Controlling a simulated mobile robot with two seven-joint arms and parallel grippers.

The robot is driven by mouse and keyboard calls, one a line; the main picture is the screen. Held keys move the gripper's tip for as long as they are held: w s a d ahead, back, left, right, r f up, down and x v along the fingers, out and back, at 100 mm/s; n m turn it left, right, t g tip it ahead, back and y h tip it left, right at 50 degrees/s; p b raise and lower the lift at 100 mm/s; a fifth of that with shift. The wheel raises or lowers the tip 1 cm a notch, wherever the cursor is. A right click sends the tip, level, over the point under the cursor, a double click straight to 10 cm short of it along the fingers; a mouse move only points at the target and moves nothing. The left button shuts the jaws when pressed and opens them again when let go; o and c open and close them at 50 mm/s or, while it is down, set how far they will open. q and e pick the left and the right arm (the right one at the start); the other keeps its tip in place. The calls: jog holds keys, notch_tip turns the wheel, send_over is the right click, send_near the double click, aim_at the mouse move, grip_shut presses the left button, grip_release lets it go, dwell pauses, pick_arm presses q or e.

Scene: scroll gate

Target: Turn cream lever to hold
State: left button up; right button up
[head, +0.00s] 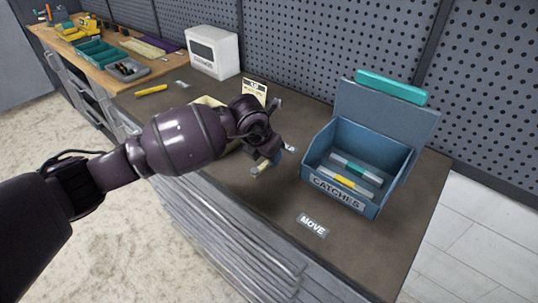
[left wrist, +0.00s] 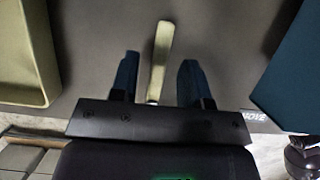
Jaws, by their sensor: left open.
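The cream lever (left wrist: 161,50) shows in the left wrist view as a pale bar pointing away from the camera, between my left gripper's two blue fingers. My left gripper (left wrist: 158,75) is open, with a gap visible on each side of the lever. In the head view my left gripper (head: 270,160) is low over the bench, and a short cream end of the lever (head: 259,171) shows beside it; the rest is hidden. A MOVE label (head: 312,224) lies on the bench at front right. Another label (head: 289,148) is partly hidden beside the gripper.
A blue CATCHES box (head: 338,196) with its lid up stands to the right, holding coloured bars. A cream tray (left wrist: 47,80) is left of the gripper. A white box (head: 226,52) and yellow bar (head: 151,90) are farther back. Bench around the MOVE label is clear.

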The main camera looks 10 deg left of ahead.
aim_at(260, 167)
pick_arm(q)
jog(key=v, duration=0.9)
jog(key=shift+p, duration=0.35)
pick_arm(e)
jog(key=shift+w+r, duration=0.4)
jog(key=shift+r, duration=0.35)
pick_arm(q)
jog(key=shift+r, duration=0.1)
pick_arm(e)
jog(key=shift+s, duration=0.1)
